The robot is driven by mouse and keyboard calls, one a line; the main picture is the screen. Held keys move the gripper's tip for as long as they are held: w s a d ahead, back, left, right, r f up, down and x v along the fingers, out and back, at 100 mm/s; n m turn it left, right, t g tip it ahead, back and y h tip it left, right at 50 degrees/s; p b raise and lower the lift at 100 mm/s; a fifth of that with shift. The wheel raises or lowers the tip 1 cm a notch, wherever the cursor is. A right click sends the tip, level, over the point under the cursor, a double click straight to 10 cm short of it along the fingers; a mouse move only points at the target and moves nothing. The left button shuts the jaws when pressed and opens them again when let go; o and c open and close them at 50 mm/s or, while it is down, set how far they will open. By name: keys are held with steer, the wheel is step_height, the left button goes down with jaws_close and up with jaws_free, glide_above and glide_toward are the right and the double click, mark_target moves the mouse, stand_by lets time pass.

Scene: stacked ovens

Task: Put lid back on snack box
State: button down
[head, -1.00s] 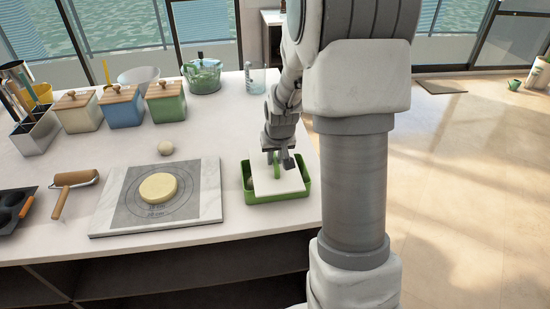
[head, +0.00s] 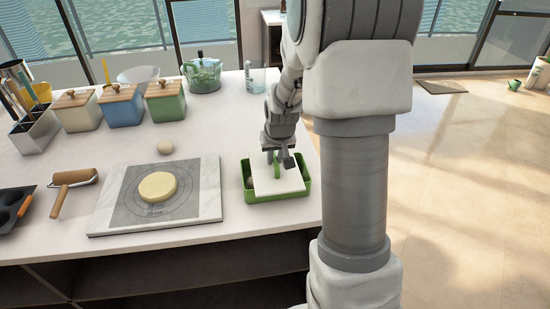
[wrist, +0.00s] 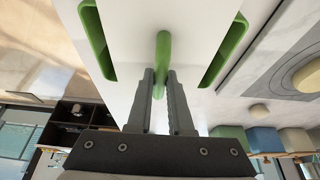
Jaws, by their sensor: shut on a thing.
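The green snack box (head: 262,197) sits on the counter near its right edge, and its rim also shows in the wrist view (wrist: 229,50). The white lid (head: 279,184) with a green handle (wrist: 163,52) is over the box, skewed to it, leaving the left part of the box uncovered. Whether the lid touches the rim I cannot tell. My gripper (head: 276,160) is above the box, its two fingers (wrist: 163,80) shut on the lid's green handle. A small roundish item (head: 249,183) shows inside the box at the left.
A marble board (head: 205,195) with a dough disc (head: 158,186) lies left of the box. The counter's front edge is close.

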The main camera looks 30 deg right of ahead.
stand_by(0.3)
steer(key=shift+c, duration=1.3)
jaws_free()
steer(key=shift+r, duration=0.1)
steer(key=shift+r+p, duration=2.25)
steer(key=shift+r, duration=1.15)
jaws_close()
